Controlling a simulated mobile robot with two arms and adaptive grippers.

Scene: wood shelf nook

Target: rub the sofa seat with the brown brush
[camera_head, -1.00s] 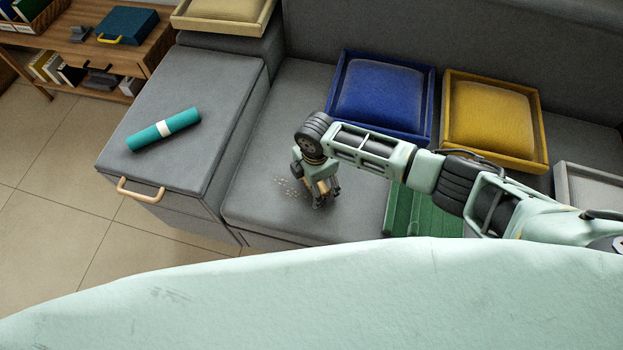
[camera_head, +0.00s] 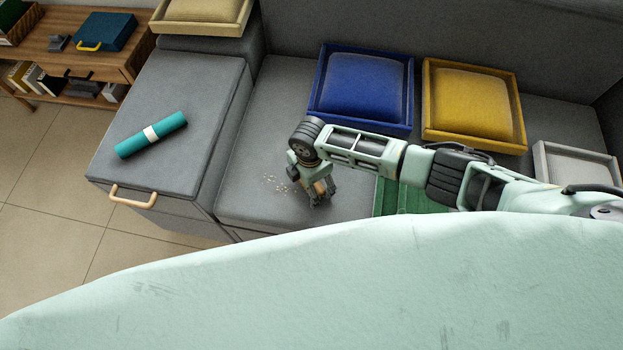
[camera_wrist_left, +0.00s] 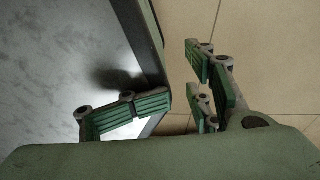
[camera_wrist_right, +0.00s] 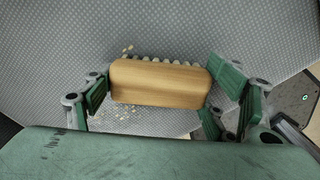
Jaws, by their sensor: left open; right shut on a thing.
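The grey sofa seat (camera_head: 252,172) runs across the middle of the head view. Pale crumbs (camera_head: 278,184) lie on it, just left of my right gripper (camera_head: 318,197). My right gripper points down at the seat and is shut on the brown brush, which is mostly hidden there. In the right wrist view the brush (camera_wrist_right: 160,83) shows as a wooden block between the fingers, with bristle tufts along its far edge over the grey fabric. Some crumbs (camera_wrist_right: 125,112) show beside it. My left gripper (camera_wrist_left: 165,95) is open and empty in its wrist view, above a tiled floor and a grey surface.
A blue cushion tray (camera_head: 316,100) and a yellow cushion tray (camera_head: 427,105) stand at the seat's back. A green slatted item (camera_head: 392,198) lies right of the gripper. A teal roll (camera_head: 150,134) lies on the left section. A wooden shelf (camera_head: 120,62) stands far left.

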